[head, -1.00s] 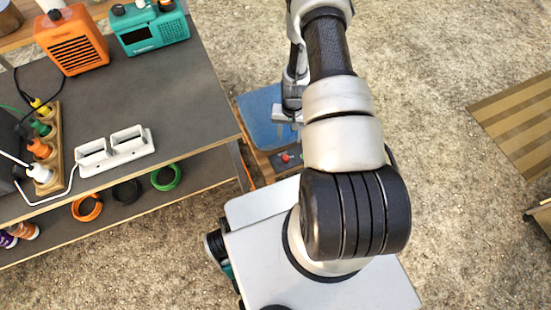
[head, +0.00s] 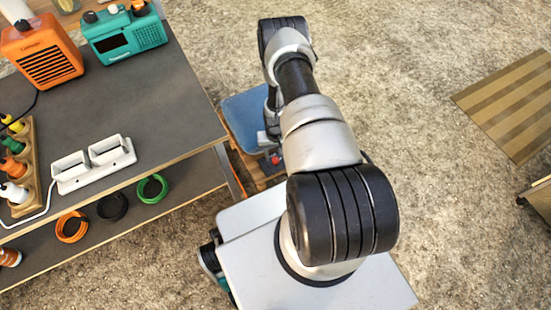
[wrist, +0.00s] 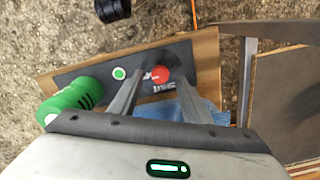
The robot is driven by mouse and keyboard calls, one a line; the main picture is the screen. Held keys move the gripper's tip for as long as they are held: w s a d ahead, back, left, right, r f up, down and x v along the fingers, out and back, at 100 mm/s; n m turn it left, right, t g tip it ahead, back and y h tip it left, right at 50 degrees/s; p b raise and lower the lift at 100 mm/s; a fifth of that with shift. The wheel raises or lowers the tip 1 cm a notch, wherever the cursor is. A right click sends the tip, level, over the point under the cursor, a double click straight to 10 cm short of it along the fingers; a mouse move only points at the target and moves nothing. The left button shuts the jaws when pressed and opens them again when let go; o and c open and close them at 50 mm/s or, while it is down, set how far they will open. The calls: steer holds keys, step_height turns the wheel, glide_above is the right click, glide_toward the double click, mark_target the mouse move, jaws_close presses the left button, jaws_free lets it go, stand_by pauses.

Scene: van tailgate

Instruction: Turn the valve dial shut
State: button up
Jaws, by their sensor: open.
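A red round dial (wrist: 160,74) sits on a dark panel (wrist: 98,75) fixed to a wooden board, with white markings beside it. A small red spot, probably the same dial, shows in the head view (head: 276,160). My gripper (wrist: 157,86) is open, its two fingers reaching toward the panel. In the wrist view the fingertips lie on either side of the dial. I cannot tell whether they touch it. The left finger partly covers the panel and markings. In the head view my arm hides most of the panel.
A green-and-white round button (wrist: 119,73) is left of the dial. A green cylinder (wrist: 72,103) stands by the board's left end. A blue surface (head: 243,112) lies beside the panel. The grey workbench (head: 130,100) is at left, holding a teal radio (head: 125,38) and an orange heater (head: 42,52).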

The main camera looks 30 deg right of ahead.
mark_target(276, 160)
steer(key=shift+f, duration=1.15)
steer(key=c, duration=1)
steer(key=shift+c, duration=0.2)
